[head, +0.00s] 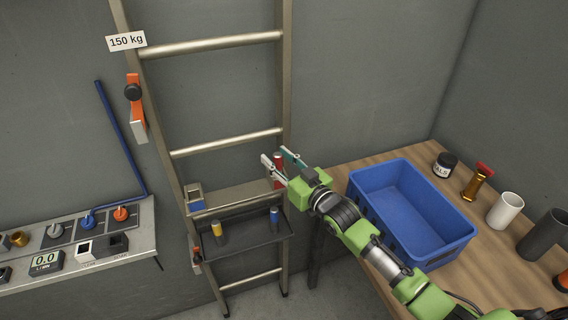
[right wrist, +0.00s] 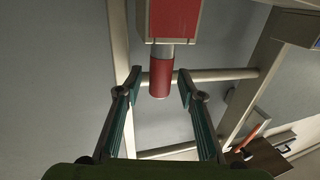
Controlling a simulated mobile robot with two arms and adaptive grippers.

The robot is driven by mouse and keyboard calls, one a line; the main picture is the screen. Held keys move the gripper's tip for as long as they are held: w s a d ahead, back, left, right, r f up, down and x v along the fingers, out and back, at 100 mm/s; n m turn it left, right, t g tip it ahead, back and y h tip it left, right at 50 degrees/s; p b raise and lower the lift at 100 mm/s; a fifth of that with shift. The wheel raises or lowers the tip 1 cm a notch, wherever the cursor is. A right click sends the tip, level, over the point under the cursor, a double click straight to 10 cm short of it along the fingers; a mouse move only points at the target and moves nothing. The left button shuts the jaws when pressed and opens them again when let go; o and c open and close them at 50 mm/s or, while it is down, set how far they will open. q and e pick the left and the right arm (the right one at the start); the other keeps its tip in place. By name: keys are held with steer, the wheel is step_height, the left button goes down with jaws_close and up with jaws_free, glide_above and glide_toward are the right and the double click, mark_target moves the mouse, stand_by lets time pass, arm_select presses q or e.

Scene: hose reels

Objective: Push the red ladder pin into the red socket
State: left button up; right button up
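The red pin (right wrist: 160,77) shows in the right wrist view, with a short grey shank running from it to the red socket block (right wrist: 176,20). Some of the shank is visible between them; how deep it sits is hidden. My right gripper (right wrist: 160,82) is open, its two fingers on either side of the red pin with a small gap at each side. In the head view my right gripper (head: 279,161) is at the ladder's right rail, and the red pin (head: 278,158) shows between its fingers. My left gripper is not in view.
The ladder (head: 226,141) leans at the wall, with a tray (head: 245,240) holding a yellow pin (head: 217,231) and a blue pin (head: 274,216). A blue socket (head: 195,199) is on its left rail. A blue crate (head: 359,190) stands on the wooden table at right.

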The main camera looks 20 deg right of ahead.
steer(key=v, duration=1.2)
steer(key=s+a+f+m+g+h, duration=0.1)
steer(key=s+a+f+g+h, duration=0.1)
steer(key=s+f+g, duration=0.4)
steer(key=s+a+f+g+h, duration=0.2)
steer(key=s+f+g, duration=0.1)
steer(key=s+f, duration=0.6)
steer(key=s+d+f+g+h, duration=0.1)
steer(key=s+g, duration=0.1)
steer(key=s, duration=0.5)
steer(key=s+f+g, duration=0.2)
steer(key=s+g, duration=0.1)
steer(key=s, duration=0.5)
step_height(320, 180, down, 28)
steer(key=s+g+b, duration=0.1)
steer(key=s+b, duration=0.1)
steer(key=s+d+f+g+b, duration=0.1)
steer(key=s+d+f, duration=0.2)
steer(key=s+f, duration=1.3)
steer(key=shift+s+f+b, duration=0.3)
steer(key=shift+f+b, duration=0.05)
steer(key=shift+b, duration=0.05)
